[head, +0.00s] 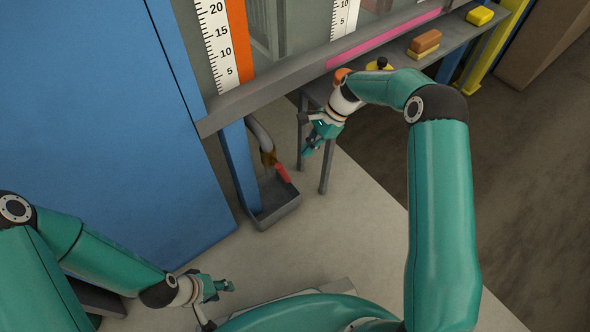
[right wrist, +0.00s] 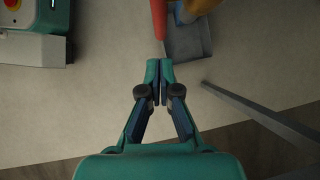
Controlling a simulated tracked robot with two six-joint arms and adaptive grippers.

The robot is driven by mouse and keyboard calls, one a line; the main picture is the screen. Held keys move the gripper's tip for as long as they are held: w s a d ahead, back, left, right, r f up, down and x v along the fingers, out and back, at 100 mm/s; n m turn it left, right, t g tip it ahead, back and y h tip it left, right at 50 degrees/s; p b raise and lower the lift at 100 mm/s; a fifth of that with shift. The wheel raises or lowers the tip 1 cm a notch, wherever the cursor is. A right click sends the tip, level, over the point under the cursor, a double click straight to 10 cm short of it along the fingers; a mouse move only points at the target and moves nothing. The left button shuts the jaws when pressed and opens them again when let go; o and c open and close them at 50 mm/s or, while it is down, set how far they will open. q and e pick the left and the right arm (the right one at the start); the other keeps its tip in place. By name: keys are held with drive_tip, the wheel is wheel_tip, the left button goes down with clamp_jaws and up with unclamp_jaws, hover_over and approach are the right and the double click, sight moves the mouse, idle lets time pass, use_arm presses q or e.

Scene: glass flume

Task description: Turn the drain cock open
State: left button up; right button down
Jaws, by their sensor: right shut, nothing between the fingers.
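The drain cock has a brass body (head: 267,157) on a bent grey pipe and a red lever (head: 283,173) slanting down to the right over a small grey tray.
The grey tray (head: 276,211) stands on the floor beneath the cock; it also shows in the right wrist view (right wrist: 187,47). A blue post (head: 239,165) and a table leg (head: 327,168) flank the cock. An orange-brown block (head: 424,42) and yellow block (head: 480,15) lie on the bench.

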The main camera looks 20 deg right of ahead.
sight(283, 173)
drive_tip(key=b+x, duration=0.2)
drive_tip(key=x, duration=0.6)
drive_tip(key=shift+a+f, duration=0.1)
drive_tip(key=shift+f, duration=0.05)
drive_tip(key=shift+s+a+f, duration=0.15)
drive_tip(key=shift+a+f, duration=0.2)
drive_tip(key=shift+a, duration=0.25)
